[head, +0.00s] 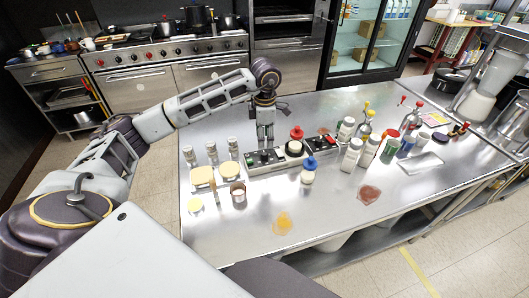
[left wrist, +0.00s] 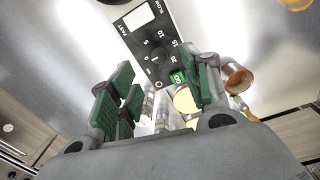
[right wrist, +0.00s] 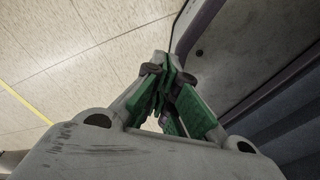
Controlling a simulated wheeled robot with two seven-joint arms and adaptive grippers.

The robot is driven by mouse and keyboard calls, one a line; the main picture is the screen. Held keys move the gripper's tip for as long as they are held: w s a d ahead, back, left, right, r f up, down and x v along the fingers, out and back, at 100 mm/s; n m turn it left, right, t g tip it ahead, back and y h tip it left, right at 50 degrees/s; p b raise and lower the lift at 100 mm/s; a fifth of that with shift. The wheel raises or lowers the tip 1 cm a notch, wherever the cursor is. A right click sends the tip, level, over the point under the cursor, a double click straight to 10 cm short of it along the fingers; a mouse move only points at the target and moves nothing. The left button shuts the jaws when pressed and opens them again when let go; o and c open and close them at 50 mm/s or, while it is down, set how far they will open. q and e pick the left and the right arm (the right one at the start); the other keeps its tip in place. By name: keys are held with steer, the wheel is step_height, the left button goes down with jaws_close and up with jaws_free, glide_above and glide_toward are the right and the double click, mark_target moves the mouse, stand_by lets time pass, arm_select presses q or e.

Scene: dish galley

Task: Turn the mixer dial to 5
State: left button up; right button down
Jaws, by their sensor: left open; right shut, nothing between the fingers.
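The mixer control panel (head: 278,160) is a long, low box on the steel table, below my left gripper (head: 265,138). In the left wrist view its black face (left wrist: 150,40) shows FAST and SLOW beside a white square, numbers from 0 to 25, and a green GO mark (left wrist: 178,77). A dark dial (head: 265,157) shows on the panel in the head view. Its pointer is too small to read. My left gripper is open and points down above the dial, with nothing between its fingers (left wrist: 158,68). My right gripper (right wrist: 170,78) is shut and empty above the floor, outside the head view.
Shakers (head: 212,153), yellow blocks (head: 203,177) and a cup (head: 238,191) stand left of the panel. The table's front left is mostly clear.

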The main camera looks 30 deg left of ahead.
mark_target(265, 153)
arm_select(q)
step_height(265, 153, down, 7)
steer(key=shift+w+a+f, duration=0.1)
steer(key=shift+f+p, duration=0.3)
steer(key=shift+f, duration=0.05)
steer(key=shift+c, duration=0.2)
steer(key=c, duration=1)
arm_select(e)
steer(key=shift+w+a+r, duration=0.25)
steer(key=shift+w+a, duration=0.25)
steer(key=shift+w, duration=0.05)
